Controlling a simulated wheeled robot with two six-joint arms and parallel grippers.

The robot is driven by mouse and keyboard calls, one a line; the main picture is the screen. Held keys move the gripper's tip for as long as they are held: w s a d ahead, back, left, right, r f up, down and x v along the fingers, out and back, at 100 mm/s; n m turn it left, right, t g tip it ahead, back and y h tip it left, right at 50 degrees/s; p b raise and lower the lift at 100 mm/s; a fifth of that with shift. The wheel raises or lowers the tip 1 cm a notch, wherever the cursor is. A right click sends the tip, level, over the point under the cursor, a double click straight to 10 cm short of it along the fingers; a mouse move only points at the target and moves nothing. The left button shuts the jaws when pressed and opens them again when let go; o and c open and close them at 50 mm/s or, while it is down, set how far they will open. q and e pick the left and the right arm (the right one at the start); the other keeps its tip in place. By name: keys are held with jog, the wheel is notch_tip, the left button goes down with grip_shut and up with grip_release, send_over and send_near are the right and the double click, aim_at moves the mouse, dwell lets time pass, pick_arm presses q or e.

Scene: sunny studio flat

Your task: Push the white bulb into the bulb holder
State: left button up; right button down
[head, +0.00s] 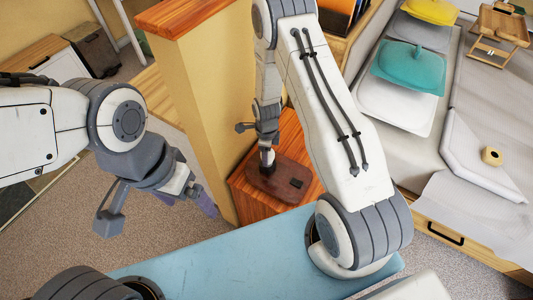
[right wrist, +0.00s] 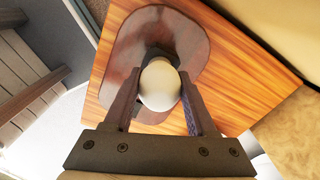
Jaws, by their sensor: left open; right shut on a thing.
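The white bulb (right wrist: 160,86) is between the two fingers of my right gripper (right wrist: 159,76), which is shut on it. In the head view the bulb (head: 267,158) shows as a small white spot under my right gripper (head: 266,143). Right below it is a dark holder (head: 267,170) on a reddish-brown board (head: 283,182). The board (right wrist: 190,38) lies behind the bulb in the right wrist view. The bulb hides most of the holder, so I cannot tell how deep it sits. My left gripper (head: 158,208) is open and empty, left of the partition.
The board lies on an orange wooden top (head: 240,190) beside a yellow partition (head: 205,110). A light blue surface (head: 240,255) is in front.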

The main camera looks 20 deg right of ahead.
jog(key=shift+s+f, duration=0.1)
jog(key=shift+f, duration=0.05)
jog(key=shift+c, duration=0.7)
grip_release()
jog(key=shift+o, duration=0.7)
jog(key=shift+r+p, duration=2.8)
jog(key=shift+r, duration=0.85)
jog(key=shift+f, duration=0.1)
